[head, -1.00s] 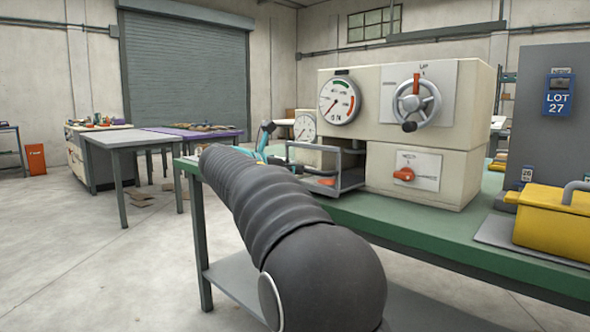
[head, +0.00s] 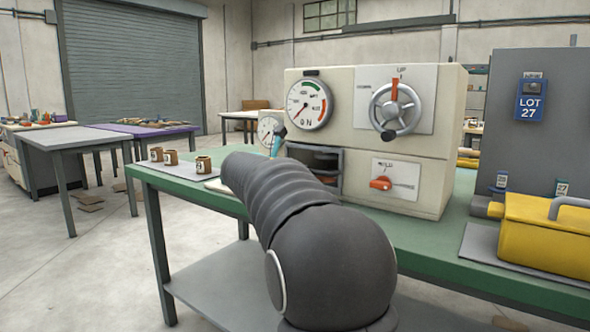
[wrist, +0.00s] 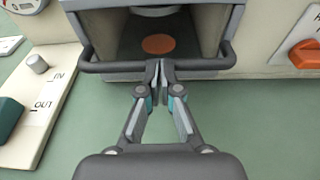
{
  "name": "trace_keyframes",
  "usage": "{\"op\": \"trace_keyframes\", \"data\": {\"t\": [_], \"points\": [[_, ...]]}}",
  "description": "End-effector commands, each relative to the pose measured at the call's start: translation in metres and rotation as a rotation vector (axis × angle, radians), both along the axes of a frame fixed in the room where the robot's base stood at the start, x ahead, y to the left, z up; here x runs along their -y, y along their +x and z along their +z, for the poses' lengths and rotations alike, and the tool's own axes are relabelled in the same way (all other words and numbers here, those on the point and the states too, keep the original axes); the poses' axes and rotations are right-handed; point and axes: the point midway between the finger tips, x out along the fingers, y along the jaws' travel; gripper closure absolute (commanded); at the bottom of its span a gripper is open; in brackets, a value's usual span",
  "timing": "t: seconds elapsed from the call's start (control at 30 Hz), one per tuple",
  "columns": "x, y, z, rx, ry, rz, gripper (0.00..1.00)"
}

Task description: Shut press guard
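The press guard is a dark grey bar frame (wrist: 110,67) across the front of the press opening. In the head view the guard (head: 333,157) lies close against the cream machine's front; I cannot tell if it is fully home. In the wrist view my gripper (wrist: 161,68) has its fingertips together, with only a thin gap, at the middle of the bar. The tips overlap the bar in the picture; they do not visibly clasp it. An orange disc (wrist: 159,44) shows inside the opening.
The cream machine (head: 437,153) has a gauge, a handwheel (head: 397,108) and an orange switch (head: 381,184). An IN/OUT plate (wrist: 42,98) with a knob is at left in the wrist view. A yellow box (head: 545,236) is on the green bench at right. Small cups (head: 170,157) stand at left.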

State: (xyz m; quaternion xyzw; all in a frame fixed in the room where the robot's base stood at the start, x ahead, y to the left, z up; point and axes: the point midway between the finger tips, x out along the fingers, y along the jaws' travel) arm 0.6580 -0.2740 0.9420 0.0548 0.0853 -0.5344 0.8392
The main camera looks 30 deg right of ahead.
Motion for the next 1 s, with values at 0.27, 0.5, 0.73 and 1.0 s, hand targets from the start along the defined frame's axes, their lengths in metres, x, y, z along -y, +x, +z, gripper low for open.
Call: {"op": "trace_keyframes", "data": {"t": [0.27,0.5,0.73,1.0], "points": [[0.006,-0.001,0.001,0.001,-0.005,-0.005,1.0],[-0.016,-0.007,0.008,0.004,-0.004,-0.002,1.0],[-0.061,-0.023,0.015,0.004,-0.004,0.003,1.0],[-0.105,-0.044,0.024,0.002,-0.002,0.0,1.0]]}}
